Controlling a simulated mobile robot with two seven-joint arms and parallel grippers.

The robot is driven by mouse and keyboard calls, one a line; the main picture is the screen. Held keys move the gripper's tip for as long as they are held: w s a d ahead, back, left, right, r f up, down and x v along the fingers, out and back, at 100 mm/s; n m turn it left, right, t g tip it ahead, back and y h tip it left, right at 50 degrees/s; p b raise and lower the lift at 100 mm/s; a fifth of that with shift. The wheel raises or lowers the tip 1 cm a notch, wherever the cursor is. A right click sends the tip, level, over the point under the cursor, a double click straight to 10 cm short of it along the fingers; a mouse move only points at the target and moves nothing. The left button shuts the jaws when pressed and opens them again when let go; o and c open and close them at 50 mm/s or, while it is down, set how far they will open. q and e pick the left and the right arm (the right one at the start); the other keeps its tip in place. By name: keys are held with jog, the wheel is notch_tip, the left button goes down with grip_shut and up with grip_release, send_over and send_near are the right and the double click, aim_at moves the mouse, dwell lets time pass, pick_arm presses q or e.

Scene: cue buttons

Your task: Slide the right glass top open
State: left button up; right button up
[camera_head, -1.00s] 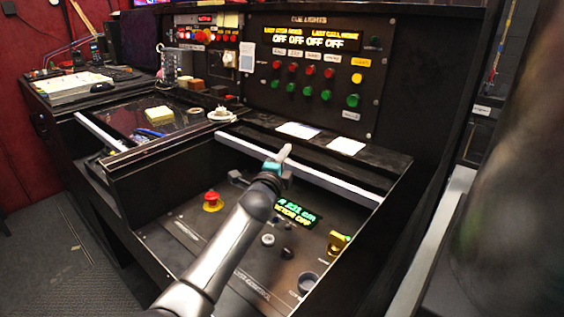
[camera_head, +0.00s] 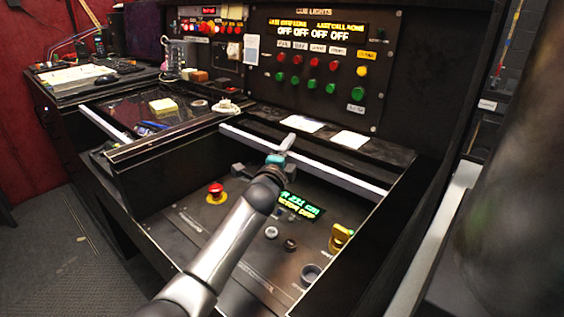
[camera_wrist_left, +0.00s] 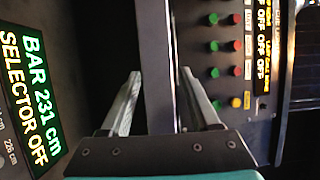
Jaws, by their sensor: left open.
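The right glass top's pale metal front bar (camera_head: 335,174) runs slantwise across the back of the right desk bay, below the cue light panel. The clear pane itself is hard to make out. My left gripper (camera_head: 288,142) reaches over the bay to the middle of this bar. In the left wrist view the open fingers (camera_wrist_left: 162,100) stand one on each side of a long grey bar (camera_wrist_left: 157,50), with gaps showing between fingers and bar. Whether either finger touches it lower down is hidden. My right gripper is not in view.
Below the arm lies a control panel with a red mushroom button (camera_head: 215,192), a green display (camera_head: 300,206) and a yellow switch (camera_head: 341,238). White papers (camera_head: 302,124) lie behind the bar. The cue light panel (camera_head: 320,60) rises at the back.

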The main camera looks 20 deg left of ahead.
pick_arm(q)
jog(key=s+p, duration=0.5)
jog(key=s, duration=1)
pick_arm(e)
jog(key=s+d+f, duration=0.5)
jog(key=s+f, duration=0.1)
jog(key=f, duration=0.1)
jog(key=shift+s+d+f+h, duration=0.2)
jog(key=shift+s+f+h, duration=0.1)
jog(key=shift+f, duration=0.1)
